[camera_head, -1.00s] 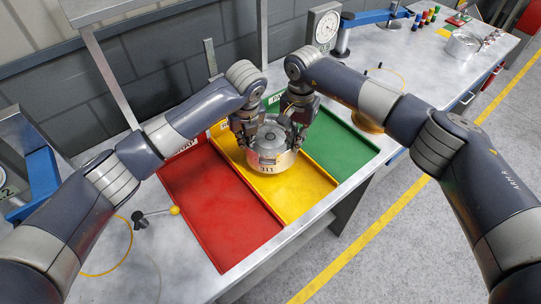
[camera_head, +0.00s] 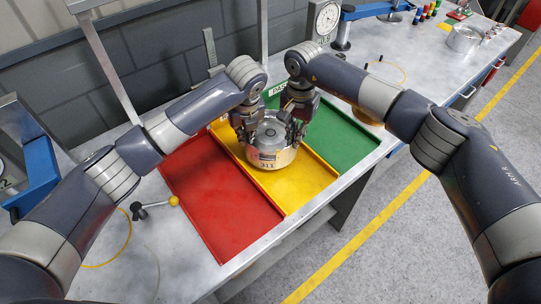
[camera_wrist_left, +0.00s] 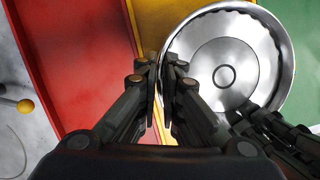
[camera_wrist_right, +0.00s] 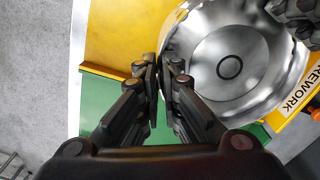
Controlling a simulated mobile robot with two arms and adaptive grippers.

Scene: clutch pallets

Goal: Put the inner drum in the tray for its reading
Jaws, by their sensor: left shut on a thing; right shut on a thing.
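The inner drum (camera_head: 271,158) is a silver metal cup with the number 311 on its front. It is upright at the back of the yellow tray (camera_head: 297,190); I cannot tell whether its base touches the floor. My left gripper (camera_head: 246,137) is shut on the drum's wall at its left side. My right gripper (camera_head: 294,132) is shut on the opposite side. The open drum also shows in the left wrist view (camera_wrist_left: 222,95) and the right wrist view (camera_wrist_right: 228,95). There a REWORK label (camera_wrist_right: 300,92) shows on the yellow tray.
A red tray (camera_head: 215,200) lies left of the yellow one and a green tray (camera_head: 345,150) right. A dial gauge (camera_head: 325,20) stands behind. Another metal part (camera_head: 463,40) sits far right. The yellow tray's front is clear.

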